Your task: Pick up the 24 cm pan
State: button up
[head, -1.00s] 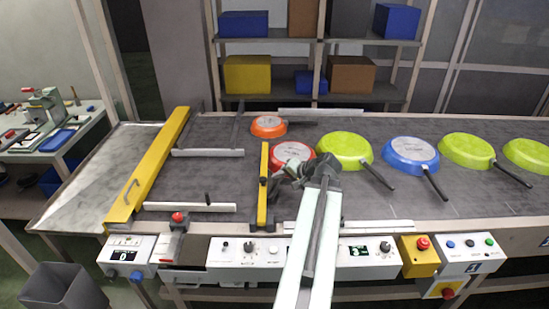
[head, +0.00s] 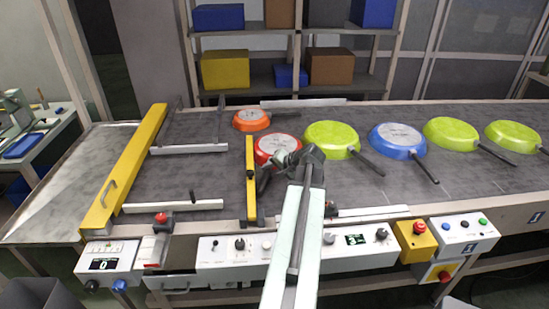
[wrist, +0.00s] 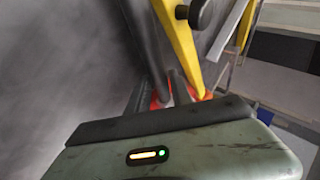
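Several upside-down pans lie on the grey conveyor; I cannot read any size marks, so I cannot tell which is the 24 cm one. A red pan (head: 272,147) lies just beyond my gripper (head: 264,181), its handle hidden behind my arm. An orange pan (head: 250,120) lies further back. Lime-green pans (head: 331,139) and (head: 450,133), a blue pan (head: 397,138) and another lime-green pan (head: 513,136) lie to the right. In the wrist view, bits of red show around the dark fingertips (wrist: 170,90); whether they grip anything is unclear.
A long yellow beam (head: 130,165) crosses the belt at the left. White rails (head: 180,206) and control boxes (head: 225,250) line the front edge. Bare belt lies at front right.

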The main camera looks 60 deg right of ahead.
jog(key=shift+w+f, duration=0.15)
jog(key=shift+w, duration=0.05)
grip_shut()
dwell(1.2)
